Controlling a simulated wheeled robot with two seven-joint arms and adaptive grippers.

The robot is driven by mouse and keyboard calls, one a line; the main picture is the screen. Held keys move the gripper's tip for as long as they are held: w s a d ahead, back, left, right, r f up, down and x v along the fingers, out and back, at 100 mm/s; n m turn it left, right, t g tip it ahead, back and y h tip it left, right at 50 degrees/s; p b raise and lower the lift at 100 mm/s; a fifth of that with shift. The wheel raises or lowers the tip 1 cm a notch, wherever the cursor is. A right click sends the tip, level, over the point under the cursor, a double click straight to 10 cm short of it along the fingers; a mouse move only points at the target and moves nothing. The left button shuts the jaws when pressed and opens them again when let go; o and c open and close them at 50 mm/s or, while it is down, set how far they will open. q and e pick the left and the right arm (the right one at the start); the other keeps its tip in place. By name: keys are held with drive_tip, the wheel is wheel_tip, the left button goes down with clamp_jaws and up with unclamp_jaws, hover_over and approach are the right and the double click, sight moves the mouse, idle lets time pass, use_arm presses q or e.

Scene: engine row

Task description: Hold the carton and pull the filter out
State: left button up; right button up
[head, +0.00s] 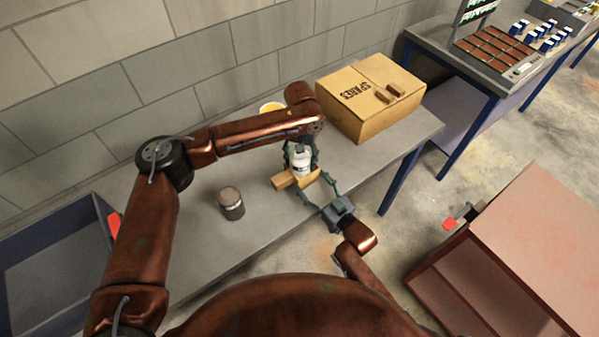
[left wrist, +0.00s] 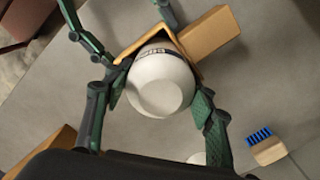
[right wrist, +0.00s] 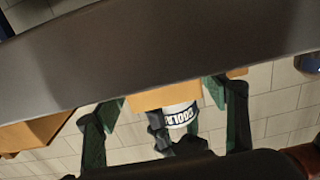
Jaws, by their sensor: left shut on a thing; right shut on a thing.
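The filter (head: 302,164) is a white cylinder with a dark label band, standing partly above the small open cardboard carton (head: 284,182). My left gripper (head: 300,152) reaches down from above and is shut on the filter; in the left wrist view its fingers sit on both sides of the filter's round white end (left wrist: 160,85). My right gripper (head: 312,186) comes from the front and is shut on the carton. In the right wrist view the carton (right wrist: 160,97) is between its fingers, and the filter's lettered band (right wrist: 181,116) shows outside it. The filter's other end is hidden inside the carton.
A large box marked SPARES (head: 370,98) stands behind on the grey table (head: 265,235). A dark lidded can (head: 231,203) stands to the left. A blue-bristled brush (left wrist: 268,148) lies nearby. A blue-edged bin (head: 50,260) is at far left.

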use_arm(q)
drive_tip(key=shift+r, duration=1.05)
use_arm(e)
drive_tip(key=shift+f, duration=0.1)
use_arm(q)
drive_tip(key=shift+r, duration=1.7)
drive_tip(key=shift+r, duration=0.35)
drive_tip(key=shift+r, duration=0.35)
drive_tip(key=shift+r, duration=2.35)
use_arm(e)
drive_tip(key=o, duration=2.2)
drive_tip(key=shift+c, duration=0.2)
drive_tip(key=v, duration=1.2)
